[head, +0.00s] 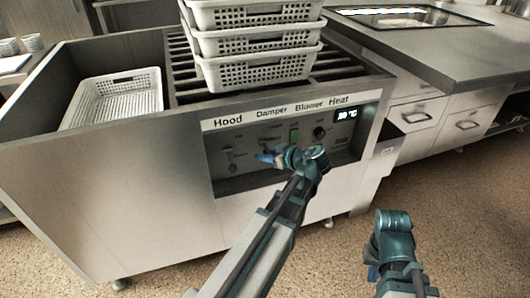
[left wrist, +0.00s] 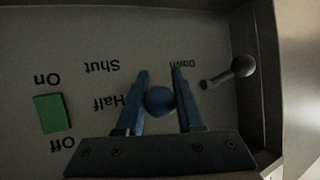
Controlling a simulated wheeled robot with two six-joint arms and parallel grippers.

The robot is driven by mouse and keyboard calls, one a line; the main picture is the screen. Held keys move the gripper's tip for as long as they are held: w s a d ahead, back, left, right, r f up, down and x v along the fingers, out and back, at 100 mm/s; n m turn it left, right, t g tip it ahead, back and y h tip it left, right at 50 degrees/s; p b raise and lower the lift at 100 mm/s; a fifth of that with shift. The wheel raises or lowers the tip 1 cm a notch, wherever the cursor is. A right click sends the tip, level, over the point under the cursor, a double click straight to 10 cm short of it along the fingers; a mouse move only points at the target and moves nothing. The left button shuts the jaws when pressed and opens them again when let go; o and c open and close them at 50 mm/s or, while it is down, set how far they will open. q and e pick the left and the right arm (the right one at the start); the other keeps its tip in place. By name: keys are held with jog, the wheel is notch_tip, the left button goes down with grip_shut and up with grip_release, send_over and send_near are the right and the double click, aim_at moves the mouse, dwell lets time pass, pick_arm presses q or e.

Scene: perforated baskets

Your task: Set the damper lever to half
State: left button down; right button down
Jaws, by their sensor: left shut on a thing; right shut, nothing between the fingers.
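The damper lever shows its round blue-looking knob (left wrist: 159,101) between the fingers of my left gripper (left wrist: 159,72) in the left wrist view. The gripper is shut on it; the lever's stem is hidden. In that upside-down view the knob sits beside the "Half" label (left wrist: 109,102), with the "Shut" label (left wrist: 101,66) above. Any third damper label is hidden by the gripper. In the head view my left gripper (head: 268,157) is at the panel under "Damper" (head: 272,112) and covers the lever. My right gripper (head: 372,268) is low at the right, away from the panel, shut and empty.
The hood lever (left wrist: 242,67) is close beside my left gripper. The green blower switch (left wrist: 52,113) is on its other side. A heat knob (head: 319,132) and display (head: 346,115) are further right. Stacked baskets (head: 258,72) stand above the panel.

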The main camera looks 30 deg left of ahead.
dwell(0.3)
pick_arm(q)
jog(key=c, duration=0.8)
grip_release()
jog(key=shift+c, duration=0.2)
jog(key=p+v, duration=0.6)
jog(key=v, duration=0.8)
